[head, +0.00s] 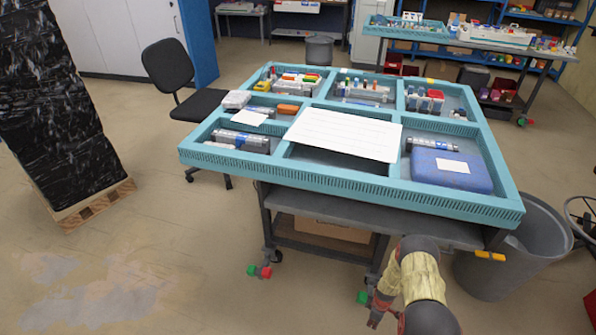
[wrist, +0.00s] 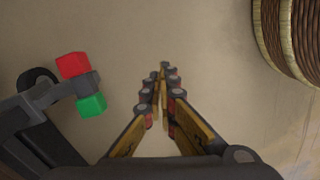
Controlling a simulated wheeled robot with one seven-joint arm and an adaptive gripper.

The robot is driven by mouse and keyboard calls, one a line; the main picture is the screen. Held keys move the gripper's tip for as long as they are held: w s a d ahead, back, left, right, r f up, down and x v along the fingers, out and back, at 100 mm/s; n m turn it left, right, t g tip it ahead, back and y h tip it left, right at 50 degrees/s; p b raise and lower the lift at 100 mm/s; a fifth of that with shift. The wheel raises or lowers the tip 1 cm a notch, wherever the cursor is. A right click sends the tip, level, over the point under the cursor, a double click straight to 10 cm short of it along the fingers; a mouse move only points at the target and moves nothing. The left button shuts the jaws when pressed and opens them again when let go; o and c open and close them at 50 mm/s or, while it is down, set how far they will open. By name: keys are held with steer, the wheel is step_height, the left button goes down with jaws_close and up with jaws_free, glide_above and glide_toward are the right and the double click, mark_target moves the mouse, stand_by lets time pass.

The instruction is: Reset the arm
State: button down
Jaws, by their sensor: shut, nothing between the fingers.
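My gripper (wrist: 163,85) shows in the wrist view with its two fingers together at the tips and nothing between them. It points down over bare floor. In the head view my arm is at the bottom right, in front of the cart and below its top. The gripper's end there (head: 376,316) is small and partly hidden by the arm.
A cart with a teal divided tray (head: 350,183) stands in front. The tray holds a blue case (head: 450,170), a white sheet (head: 345,133) and tools. A cart caster (wrist: 82,85) is left of my gripper. A grey bin (head: 515,245) stands right of the cart. A wrapped pallet load (head: 55,110) stands left.

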steer(key=s+a+r+m+g, duration=0.3)
steer(key=s+r+m, duration=0.2)
steer(key=s, duration=0.4)
steer(key=a+r+m+p, duration=0.15)
steer(key=r+m, duration=0.25)
steer(key=r, duration=1.9)
steer(key=a+r+m, duration=0.3)
steer(key=r, duration=2.1)
steer(key=s+a+r+t, duration=0.2)
steer(key=s+r, duration=0.3)
steer(key=r, duration=0.5)
steer(key=s+a+r+t+p, duration=0.1)
steer(key=s+r+t, duration=0.3)
steer(key=r, duration=0.7)
steer(key=s+a+r+t, duration=0.3)
steer(key=s+r, duration=0.3)
steer(key=r, duration=0.5)
steer(key=shift+s+a+r+p, duration=0.15)
steer(key=shift+a+r+p, duration=0.1)
steer(key=shift+p, duration=0.15)
